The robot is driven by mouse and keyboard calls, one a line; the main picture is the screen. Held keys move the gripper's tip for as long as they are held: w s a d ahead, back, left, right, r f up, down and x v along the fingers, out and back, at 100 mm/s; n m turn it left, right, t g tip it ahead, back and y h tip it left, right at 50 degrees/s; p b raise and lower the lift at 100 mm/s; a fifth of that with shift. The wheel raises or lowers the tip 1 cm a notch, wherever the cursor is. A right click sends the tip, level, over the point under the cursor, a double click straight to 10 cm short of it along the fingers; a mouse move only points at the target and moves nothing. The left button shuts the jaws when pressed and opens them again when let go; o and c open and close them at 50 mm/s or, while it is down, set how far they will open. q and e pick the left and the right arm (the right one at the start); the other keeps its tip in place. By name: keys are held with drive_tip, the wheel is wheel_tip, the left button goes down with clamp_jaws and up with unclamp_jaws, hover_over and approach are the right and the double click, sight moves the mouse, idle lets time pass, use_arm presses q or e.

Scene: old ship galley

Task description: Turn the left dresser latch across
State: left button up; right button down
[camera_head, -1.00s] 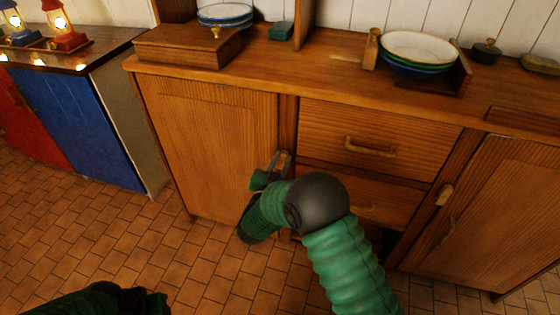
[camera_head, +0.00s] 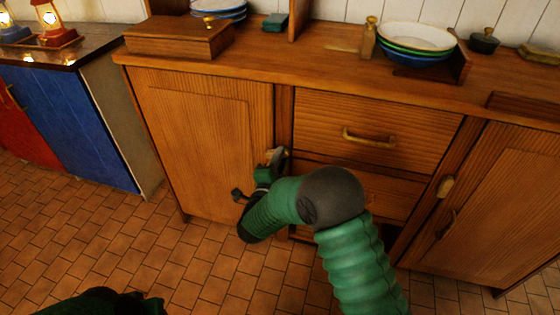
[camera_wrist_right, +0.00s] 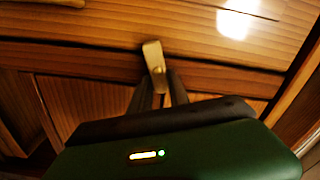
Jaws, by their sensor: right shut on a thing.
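The left dresser latch (camera_head: 277,155) is a small pale wooden piece on the post beside the left cupboard door (camera_head: 205,135). My right gripper (camera_head: 270,165) is at this latch, partly hidden by its own wrist. In the right wrist view, the latch (camera_wrist_right: 153,55) stands slightly tilted, its lower end between the two dark fingers (camera_wrist_right: 160,85), which are shut on it. The left door looks closed. Of my left arm, only a dark green part shows at the bottom left of the head view; its gripper cannot be made out.
Drawers with a brass handle (camera_head: 368,138) are right of the latch. A right latch (camera_head: 445,186) sits by the right door (camera_head: 495,205). Stacked bowls (camera_head: 415,42) and a wooden box (camera_head: 178,40) stand on top. The tiled floor in front is clear.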

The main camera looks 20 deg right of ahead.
drive_tip(key=shift+s+f+m+b, duration=0.1)
drive_tip(key=shift+f+m+b, duration=0.2)
drive_tip(key=shift+m+b, duration=0.5)
drive_tip(key=shift+f+m+b, duration=0.3)
drive_tip(key=shift+m, duration=0.9)
drive_tip(key=c, duration=1.2)
unclamp_jaws()
drive_tip(key=shift+d, duration=0.1)
drive_tip(key=shift+c, duration=0.2)
drive_tip(key=shift+r, duration=0.1)
drive_tip(key=p+v, duration=0.5)
drive_tip(key=v, duration=1.1)
drive_tip(key=shift+s+a, duration=0.3)
